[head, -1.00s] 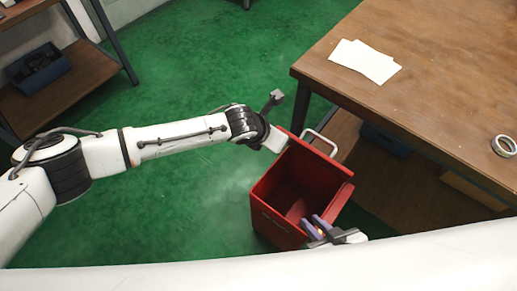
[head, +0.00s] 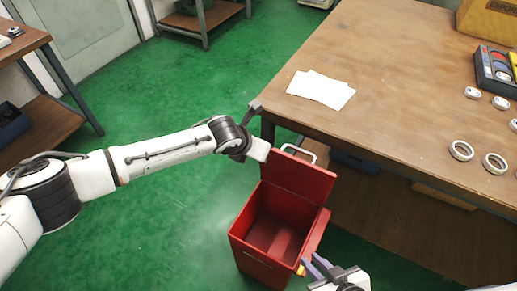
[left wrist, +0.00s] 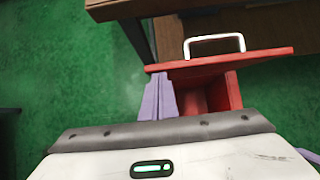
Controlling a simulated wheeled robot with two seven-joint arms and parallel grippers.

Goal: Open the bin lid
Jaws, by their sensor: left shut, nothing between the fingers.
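The red bin (head: 262,262) stands on the green floor beside the wooden table, its inside open to view. Its lid (head: 300,178) is raised at the back, with a white handle (head: 299,150) on its top edge. My left gripper (left wrist: 158,100) has its purple fingers close together with nothing between them, in front of the lid's left part in the left wrist view. In the head view, the left fingers are hidden behind the lid. My right gripper (head: 314,266) is near the bin's front right side; the gap between its fingers is unclear.
The wooden table (head: 400,90) fills the right, its edge close to the lid. On it lie white papers (head: 320,89), several metal rings (head: 461,151), a dark tray (head: 492,70) and a yellow box (head: 488,22). The green floor left of the bin is clear.

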